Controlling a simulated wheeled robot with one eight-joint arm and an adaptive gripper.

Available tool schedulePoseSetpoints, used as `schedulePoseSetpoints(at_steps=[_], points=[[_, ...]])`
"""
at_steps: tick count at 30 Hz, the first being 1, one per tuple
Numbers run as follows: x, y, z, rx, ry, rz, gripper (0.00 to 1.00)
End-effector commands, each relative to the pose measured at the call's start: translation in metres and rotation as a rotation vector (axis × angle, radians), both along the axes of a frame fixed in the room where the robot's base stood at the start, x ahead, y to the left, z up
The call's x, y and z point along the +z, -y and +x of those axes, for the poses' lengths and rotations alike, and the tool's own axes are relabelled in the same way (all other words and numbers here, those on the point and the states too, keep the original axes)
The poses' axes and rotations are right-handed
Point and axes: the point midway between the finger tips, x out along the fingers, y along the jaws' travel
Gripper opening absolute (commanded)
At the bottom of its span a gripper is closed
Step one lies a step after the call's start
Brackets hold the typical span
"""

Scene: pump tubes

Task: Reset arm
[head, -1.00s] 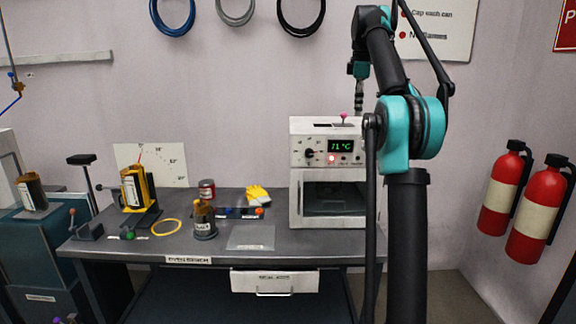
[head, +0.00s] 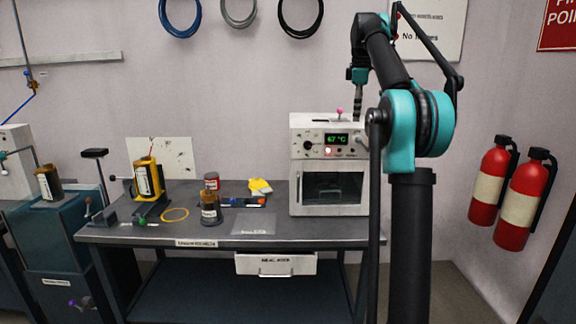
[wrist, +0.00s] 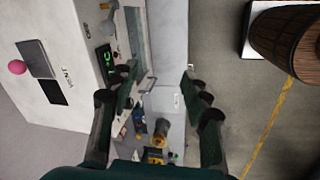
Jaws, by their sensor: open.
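My gripper (wrist: 153,108) shows in the wrist view with its dark fingers wide apart and nothing between them. In the head view my arm rises at the right and bends over, and its end (head: 357,105) hangs beside the top of the white oven (head: 320,122). The oven stands on the right end of the grey workbench (head: 300,236). Its door looks shut, its display reads 67 °C and a red light is lit. The oven's white top (wrist: 58,100) with a pink knob (wrist: 17,67) fills the left of the wrist view.
A brown jar (head: 210,208), a red can (head: 212,181), a yellow glove (head: 260,186) and a yellow ring (head: 174,214) lie on the bench. A yellow holder (head: 148,180) stands at its left. Two fire extinguishers (head: 490,180) hang at right. A barrel (wrist: 288,38) stands on the floor.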

Motion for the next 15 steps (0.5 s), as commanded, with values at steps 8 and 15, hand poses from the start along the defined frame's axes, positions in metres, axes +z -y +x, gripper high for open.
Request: schedulePoseSetpoints(at_steps=[8,15], points=[[-0.036,-0.006,-0.011,-0.132,0.024,0.032,0.47],[-0.105,-0.016,-0.046,-0.339,0.058,0.088,0.47]])
